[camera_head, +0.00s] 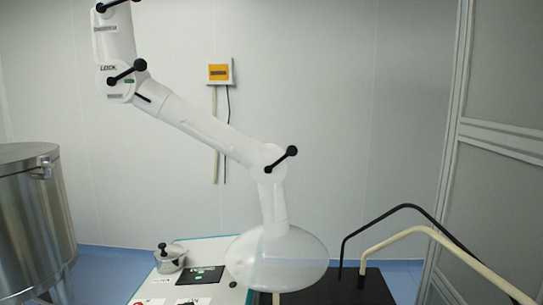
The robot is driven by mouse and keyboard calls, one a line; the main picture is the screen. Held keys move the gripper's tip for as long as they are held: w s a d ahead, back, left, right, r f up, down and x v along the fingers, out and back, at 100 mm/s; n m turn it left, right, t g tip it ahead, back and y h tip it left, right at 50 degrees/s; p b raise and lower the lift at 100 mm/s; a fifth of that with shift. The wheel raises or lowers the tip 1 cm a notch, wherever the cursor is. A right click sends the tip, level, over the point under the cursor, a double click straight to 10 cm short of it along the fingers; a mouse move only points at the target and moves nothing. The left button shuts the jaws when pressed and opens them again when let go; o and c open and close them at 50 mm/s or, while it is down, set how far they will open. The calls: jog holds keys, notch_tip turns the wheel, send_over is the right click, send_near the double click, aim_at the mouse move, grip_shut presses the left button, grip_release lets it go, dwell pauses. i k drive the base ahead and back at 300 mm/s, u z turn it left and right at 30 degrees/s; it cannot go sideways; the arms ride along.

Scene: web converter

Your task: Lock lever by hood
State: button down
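A white jointed extraction arm (215,132) comes down from the upper left to a wide translucent hood (277,268) at the lower centre. A black lever with round knob ends (280,160) sits on the joint just above the hood and slants up to the right. A second black lever (127,73) is on the upper-left joint, beside a "LOCK" label (108,68) and a small green mark. A third lever (113,5) is partly cut off at the top edge. My gripper is not in view.
A table (215,247) below the hood holds a small metal pot (170,258) and a black panel (201,275). A steel drum (30,225) stands left. Bent black (405,207) and cream (432,231) bars rise at right, near a grey partition (500,150). An orange-fronted wall box (219,72) hangs behind.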

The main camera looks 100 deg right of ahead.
aim_at(291, 150)
jog(key=k, duration=0.9)
jog(key=z, duration=0.15)
